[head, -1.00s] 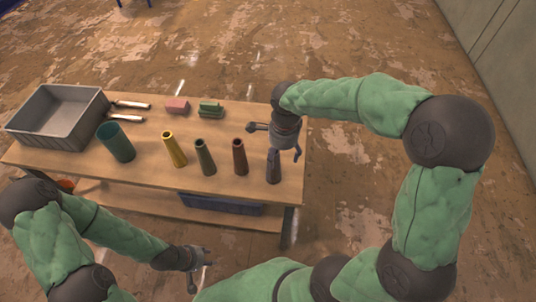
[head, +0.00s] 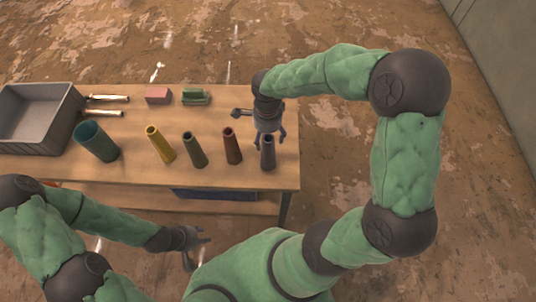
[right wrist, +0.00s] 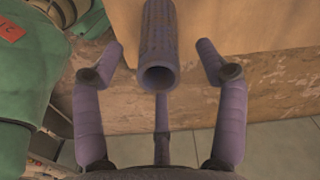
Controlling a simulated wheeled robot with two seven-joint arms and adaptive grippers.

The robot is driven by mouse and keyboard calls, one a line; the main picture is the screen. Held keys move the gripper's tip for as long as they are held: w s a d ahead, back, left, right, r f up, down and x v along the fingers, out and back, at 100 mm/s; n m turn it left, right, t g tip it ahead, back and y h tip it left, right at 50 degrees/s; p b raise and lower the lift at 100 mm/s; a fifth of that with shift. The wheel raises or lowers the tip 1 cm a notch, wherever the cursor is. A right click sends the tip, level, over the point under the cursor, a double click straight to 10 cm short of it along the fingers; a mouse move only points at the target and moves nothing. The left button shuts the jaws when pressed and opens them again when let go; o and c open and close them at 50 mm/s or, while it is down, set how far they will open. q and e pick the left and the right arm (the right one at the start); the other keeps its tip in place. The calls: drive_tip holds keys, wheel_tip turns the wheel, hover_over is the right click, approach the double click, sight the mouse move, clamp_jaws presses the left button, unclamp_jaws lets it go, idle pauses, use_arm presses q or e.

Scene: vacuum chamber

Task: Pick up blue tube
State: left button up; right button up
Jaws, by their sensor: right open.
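The blue tube (head: 268,154) looks grey-blue and stands upright at the right end of the row on the wooden table. My right gripper (head: 270,138) is open above and behind it, its fingers spread to either side of the tube's top. In the right wrist view the tube (right wrist: 158,40) lies between the two open fingertips, its open mouth facing the camera, with gaps on both sides. My left gripper (head: 196,247) is in front of the table, low and away from the tubes, its fingers apart and empty.
Brown (head: 232,147), green (head: 195,151) and yellow (head: 160,145) tubes stand left of the blue one, then a wide teal cup (head: 97,142).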

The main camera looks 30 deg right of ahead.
sight(268, 152)
wheel_tip(268, 152, down, 4)
drive_tip(key=shift+s+r+b, duration=0.1)
drive_tip(key=shift+r+b, duration=0.05)
drive_tip(key=shift+b, duration=0.15)
drive_tip(key=c, duration=1.4)
drive_tip(key=shift+o, duration=0.2)
drive_tip(key=shift+r, duration=0.1)
